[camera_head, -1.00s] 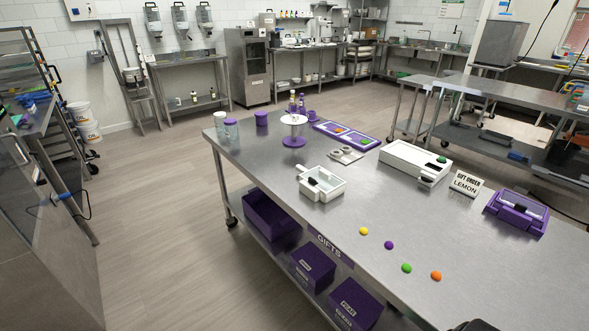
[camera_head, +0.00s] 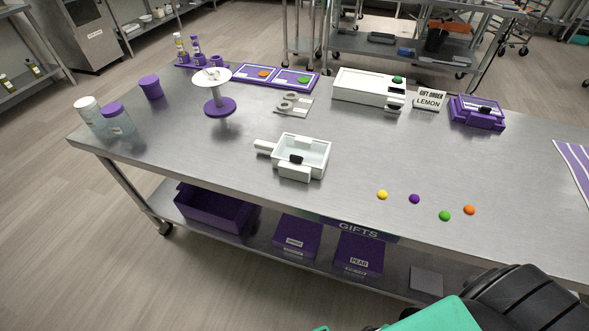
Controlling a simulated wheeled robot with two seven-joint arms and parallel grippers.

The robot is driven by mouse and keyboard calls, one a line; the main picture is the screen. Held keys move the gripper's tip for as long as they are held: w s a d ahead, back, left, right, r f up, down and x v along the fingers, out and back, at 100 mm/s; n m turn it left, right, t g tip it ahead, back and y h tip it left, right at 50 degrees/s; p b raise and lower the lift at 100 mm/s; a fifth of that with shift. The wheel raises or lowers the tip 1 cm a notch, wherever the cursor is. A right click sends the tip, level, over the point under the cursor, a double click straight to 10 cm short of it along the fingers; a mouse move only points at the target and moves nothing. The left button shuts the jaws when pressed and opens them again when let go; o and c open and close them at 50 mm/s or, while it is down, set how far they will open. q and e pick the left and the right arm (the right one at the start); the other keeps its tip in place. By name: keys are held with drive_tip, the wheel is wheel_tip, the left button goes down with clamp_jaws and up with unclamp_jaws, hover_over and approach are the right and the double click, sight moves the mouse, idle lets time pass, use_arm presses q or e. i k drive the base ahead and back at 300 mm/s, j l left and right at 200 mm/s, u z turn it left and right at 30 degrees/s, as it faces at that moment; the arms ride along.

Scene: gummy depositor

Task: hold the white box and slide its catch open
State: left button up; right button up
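A small open white box (camera_head: 314,172) with a stubby handle on its left stands on the steel table. A black catch (camera_head: 296,160) sits on its front side, and its inside looks pale. A longer white box (camera_head: 365,88) with a green dome on top stands farther back, right of centre. Neither gripper shows in the head view. Nothing touches the small white box.
The steel table (camera_head: 230,158) holds yellow, purple, green and orange gummies (camera_head: 445,216) at front right. A purple box (camera_head: 477,112) and a gift-order sign (camera_head: 429,100) stand at back right. A white-topped stand (camera_head: 214,92) is at back left. Table around the small white box is clear.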

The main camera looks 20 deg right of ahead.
sight(293, 158)
drive_tip(key=i+j+z, duration=0.25)
drive_tip(key=z, duration=0.2)
drive_tip(key=i+j+z, duration=0.2)
drive_tip(key=j+z, duration=0.2)
drive_tip(key=i+j+z, duration=0.1)
drive_tip(key=j+z, duration=0.35)
